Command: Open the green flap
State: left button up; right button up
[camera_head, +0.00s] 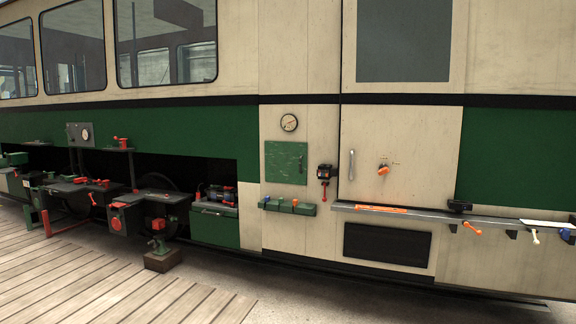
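A small square green flap (286,163) lies flat against the beige tram side, right of the open bay and below a round gauge. It looks closed, with a thin dark vertical handle near its right edge. Neither of my grippers is in view.
Just below the flap, a green block (287,207) with several coloured knobs juts out. A dark device with a red lever (325,180) is to the right. A rail (440,214) projects along the right side. A green box (214,226) and dark machinery (138,205) fill the lower left.

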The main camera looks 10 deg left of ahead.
aim_at(286, 162)
jog(key=i+j+u, duration=0.3)
jog(key=i, duration=0.25)
jog(key=i+u, duration=0.3)
jog(key=i, duration=0.3)
